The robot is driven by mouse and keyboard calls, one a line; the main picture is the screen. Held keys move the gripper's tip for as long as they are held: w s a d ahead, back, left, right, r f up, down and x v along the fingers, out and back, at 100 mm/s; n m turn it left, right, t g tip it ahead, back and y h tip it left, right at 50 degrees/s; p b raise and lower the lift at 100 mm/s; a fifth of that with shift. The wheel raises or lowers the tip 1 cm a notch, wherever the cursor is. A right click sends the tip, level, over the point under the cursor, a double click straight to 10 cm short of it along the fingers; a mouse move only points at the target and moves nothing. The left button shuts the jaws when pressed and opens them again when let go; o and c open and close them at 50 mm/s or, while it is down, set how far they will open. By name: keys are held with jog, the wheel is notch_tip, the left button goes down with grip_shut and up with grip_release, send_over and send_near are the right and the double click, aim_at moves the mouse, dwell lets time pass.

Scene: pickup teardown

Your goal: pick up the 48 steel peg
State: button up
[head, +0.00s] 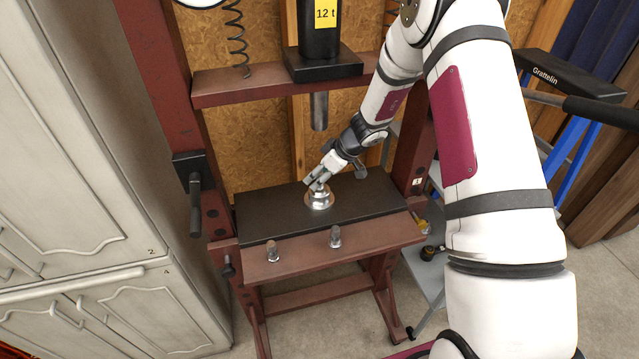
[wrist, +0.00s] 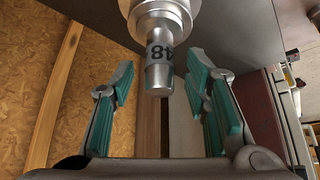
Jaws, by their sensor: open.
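The steel peg (head: 320,192) stands on a round flanged base on the black plate of the press in the head view. In the wrist view the peg (wrist: 158,52) hangs from the top of the picture, with dark markings that read like 48 turned over. My gripper (head: 316,182) is at the peg's upper end. In the wrist view my gripper (wrist: 160,78) is open, its green-padded fingers on either side of the peg's end. Gaps show between the pads and the peg. In the head view the gripper partly hides the peg's top.
The red press frame (head: 165,95) surrounds the plate, with the ram (head: 319,111) hanging above and behind the peg. Two bolts (head: 273,251) (head: 336,237) stand on the front beam. A white cabinet (head: 70,150) is at left; a black-topped stand (head: 570,75) is at right.

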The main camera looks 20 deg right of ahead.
grip_shut()
jog(key=shift+r, duration=0.15)
